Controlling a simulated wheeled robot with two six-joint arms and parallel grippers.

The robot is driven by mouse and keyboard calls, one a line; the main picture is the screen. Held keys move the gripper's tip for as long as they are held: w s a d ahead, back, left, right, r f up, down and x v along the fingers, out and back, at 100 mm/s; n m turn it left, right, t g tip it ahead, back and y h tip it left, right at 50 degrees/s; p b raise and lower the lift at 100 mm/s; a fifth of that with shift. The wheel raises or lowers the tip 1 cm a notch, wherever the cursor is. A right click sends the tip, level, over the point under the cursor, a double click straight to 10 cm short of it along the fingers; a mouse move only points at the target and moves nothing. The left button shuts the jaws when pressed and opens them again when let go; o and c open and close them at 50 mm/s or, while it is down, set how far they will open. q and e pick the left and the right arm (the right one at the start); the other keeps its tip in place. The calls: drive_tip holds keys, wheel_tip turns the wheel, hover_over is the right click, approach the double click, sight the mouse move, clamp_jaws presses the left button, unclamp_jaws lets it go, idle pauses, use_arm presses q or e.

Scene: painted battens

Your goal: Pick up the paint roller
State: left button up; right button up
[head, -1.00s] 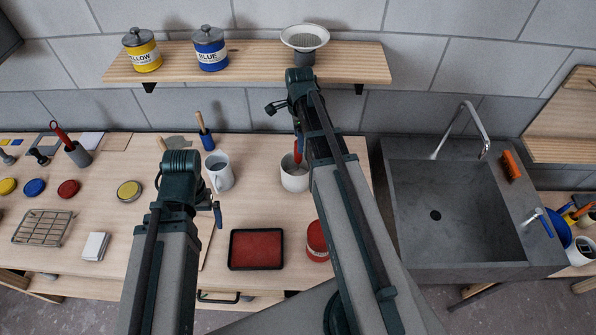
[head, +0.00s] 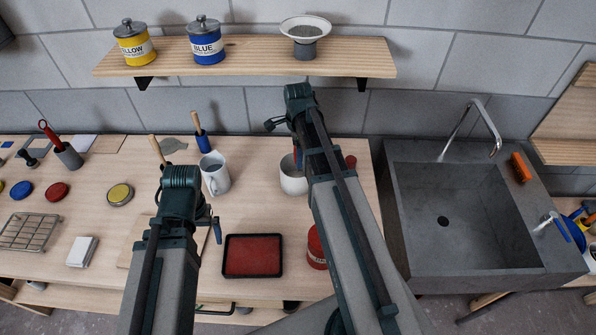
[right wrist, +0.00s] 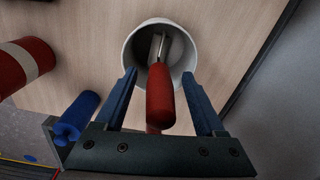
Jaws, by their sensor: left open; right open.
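A red-handled tool (right wrist: 160,98) stands in a white pot (right wrist: 135,50) in the right wrist view. Its metal part goes down into the pot, so I cannot see whether it carries a roller sleeve. In the head view the pot (head: 292,182) is on the bench, partly behind my right arm, which hides most of the tool. My right gripper (right wrist: 159,74) is open, its fingers on either side of the red handle without closing on it. My left gripper (head: 215,229) is open and empty, above the bench left of the red paint tray (head: 253,240).
A red can (head: 317,247) stands in front of the pot, a white mug (head: 214,174) to its left. A shelf (head: 250,62) with yellow and blue cans runs above. The sink (head: 455,210) is right. A blue rounded piece (right wrist: 75,115) is unidentified.

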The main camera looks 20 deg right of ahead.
clamp_jaws()
idle(0.3)
drive_tip(key=shift+s+r, duration=0.1)
drive_tip(key=shift+r, duration=0.1)
